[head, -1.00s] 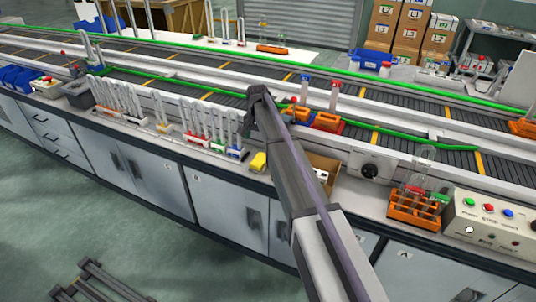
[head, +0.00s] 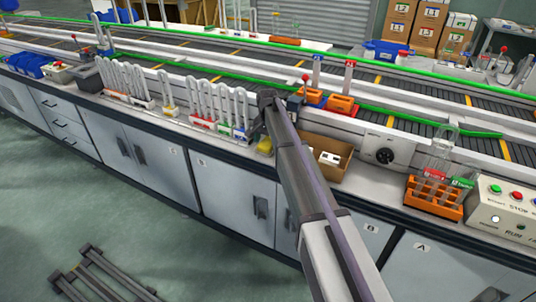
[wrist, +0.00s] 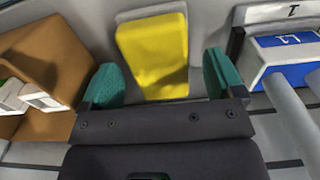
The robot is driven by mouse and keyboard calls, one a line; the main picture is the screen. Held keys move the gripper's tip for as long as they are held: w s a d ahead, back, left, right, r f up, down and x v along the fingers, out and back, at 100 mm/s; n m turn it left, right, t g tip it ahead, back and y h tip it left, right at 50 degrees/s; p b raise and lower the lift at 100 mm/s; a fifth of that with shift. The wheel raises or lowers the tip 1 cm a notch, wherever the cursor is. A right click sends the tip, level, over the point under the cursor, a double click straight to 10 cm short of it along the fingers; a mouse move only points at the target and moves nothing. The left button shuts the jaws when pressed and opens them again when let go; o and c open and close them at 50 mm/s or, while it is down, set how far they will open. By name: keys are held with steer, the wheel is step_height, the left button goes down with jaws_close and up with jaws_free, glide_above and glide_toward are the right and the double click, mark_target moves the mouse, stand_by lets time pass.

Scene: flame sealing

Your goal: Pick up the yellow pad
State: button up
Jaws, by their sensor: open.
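The yellow pad (head: 265,146) lies on the bench near its front edge, left of the cardboard box. In the wrist view the yellow pad (wrist: 153,55) is large, just beyond the fingertips and roughly centred between them. Its lower end reaches into the gap between the fingers. My gripper (wrist: 161,84) has green-tipped fingers, spread apart and empty. In the head view my gripper is hidden behind or blurred into the arm's end beside the pad. I cannot tell the height left between fingers and pad.
A cardboard box (head: 331,163) with small white items stands right of the pad. A rack of white tubes with a blue label (wrist: 289,52) stands close on the other side. An orange rack (head: 433,202) and a control box (head: 505,205) are further right. The conveyor (head: 200,80) runs behind.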

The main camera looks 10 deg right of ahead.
steer(key=shift+f, duration=0.4)
steer(key=c, duration=1)
